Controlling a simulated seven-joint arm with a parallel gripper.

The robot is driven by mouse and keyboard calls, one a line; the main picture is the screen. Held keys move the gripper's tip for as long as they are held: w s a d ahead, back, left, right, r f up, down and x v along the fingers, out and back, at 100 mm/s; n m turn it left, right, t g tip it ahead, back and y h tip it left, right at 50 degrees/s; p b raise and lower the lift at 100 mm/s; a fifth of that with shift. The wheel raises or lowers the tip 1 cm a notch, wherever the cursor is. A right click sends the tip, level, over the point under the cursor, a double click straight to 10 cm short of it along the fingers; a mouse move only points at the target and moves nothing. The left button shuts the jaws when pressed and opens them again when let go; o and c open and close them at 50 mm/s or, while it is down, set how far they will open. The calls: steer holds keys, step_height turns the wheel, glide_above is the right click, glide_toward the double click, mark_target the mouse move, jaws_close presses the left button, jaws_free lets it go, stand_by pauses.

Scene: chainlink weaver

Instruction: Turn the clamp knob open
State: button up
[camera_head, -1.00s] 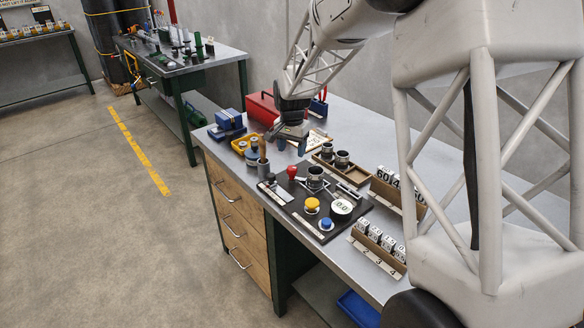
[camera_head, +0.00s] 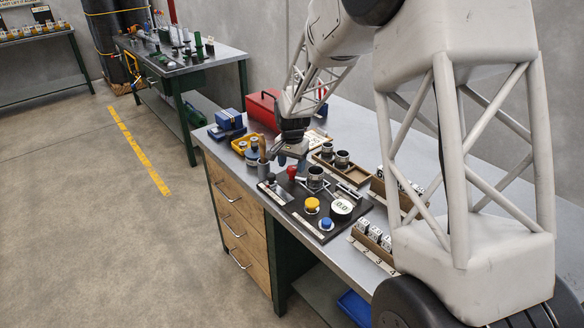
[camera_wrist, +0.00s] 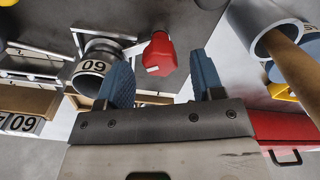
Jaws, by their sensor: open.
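The red clamp knob (camera_head: 292,172) stands on the black panel (camera_head: 281,207), at its back left next to a metal cylinder (camera_head: 315,178). In the wrist view the faceted red knob (camera_wrist: 159,55) shows ahead of and between the two blue fingers, with no visible contact. My gripper (camera_head: 286,159) is open and empty, just above and behind the knob in the head view; its spread fingers (camera_wrist: 161,75) show in the wrist view. The cylinder (camera_wrist: 93,70), with a number label, is left of the knob there.
A wooden handle stands in a grey holder (camera_head: 263,168) left of my gripper, close on the right in the wrist view (camera_wrist: 255,30). A yellow button (camera_head: 312,205), blue button (camera_head: 327,224) and dial (camera_head: 341,208) occupy the panel's front. A red box (camera_head: 263,108) stands behind.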

steer(key=shift+f, duration=0.8)
steer(key=c, duration=0.9)
